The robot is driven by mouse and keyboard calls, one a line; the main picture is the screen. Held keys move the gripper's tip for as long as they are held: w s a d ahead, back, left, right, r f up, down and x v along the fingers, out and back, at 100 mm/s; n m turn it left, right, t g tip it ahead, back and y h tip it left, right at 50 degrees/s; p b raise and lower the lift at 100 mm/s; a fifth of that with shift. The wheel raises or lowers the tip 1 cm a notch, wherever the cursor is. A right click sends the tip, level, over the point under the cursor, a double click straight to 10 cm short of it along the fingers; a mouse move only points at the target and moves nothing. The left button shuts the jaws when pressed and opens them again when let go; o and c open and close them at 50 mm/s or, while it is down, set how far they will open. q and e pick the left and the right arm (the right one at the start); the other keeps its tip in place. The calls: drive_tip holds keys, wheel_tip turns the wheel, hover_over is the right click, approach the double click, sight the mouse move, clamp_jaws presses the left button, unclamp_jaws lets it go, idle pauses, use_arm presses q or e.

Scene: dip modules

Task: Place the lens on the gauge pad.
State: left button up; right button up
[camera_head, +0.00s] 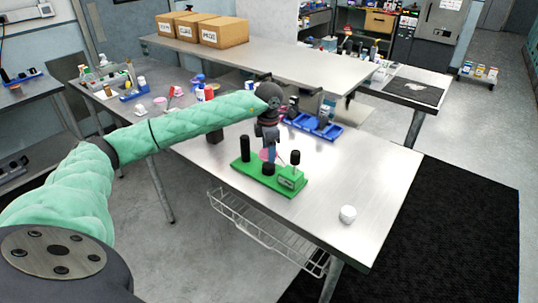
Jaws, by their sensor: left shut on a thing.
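My left gripper (270,152) points down over the green gauge base (246,171) on the steel table. It is shut on a small pinkish, disc-like thing (264,155), which I take to be the lens; the fingers partly hide it. The base carries a tall black post (245,149) at its left, a low black round pad (268,169) at its front middle, and a green block with a black-topped dial or knob (295,158) at its right. The lens appears above the base; I cannot tell whether it touches anything. My right gripper is not in view.
A white round container (348,214) stands at the table's front right. Blue bins (313,126) lie behind the gauge. A dark block (215,136) and several bottles stand to the left and back. The table's right part is mostly clear.

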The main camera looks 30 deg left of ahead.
sight(268, 165)
use_arm(q)
drive_tip(key=shift+f, duration=0.3)
drive_tip(key=shift+s+f+p, duration=0.1)
drive_tip(key=shift+f+p, duration=0.65)
drive_tip(key=shift+f, duration=1.05)
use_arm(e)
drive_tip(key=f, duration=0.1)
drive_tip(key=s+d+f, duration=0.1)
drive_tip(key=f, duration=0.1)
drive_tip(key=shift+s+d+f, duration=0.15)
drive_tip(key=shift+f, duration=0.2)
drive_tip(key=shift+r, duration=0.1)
use_arm(q)
drive_tip(key=o, duration=0.9)
drive_tip(key=shift+o, duration=0.2)
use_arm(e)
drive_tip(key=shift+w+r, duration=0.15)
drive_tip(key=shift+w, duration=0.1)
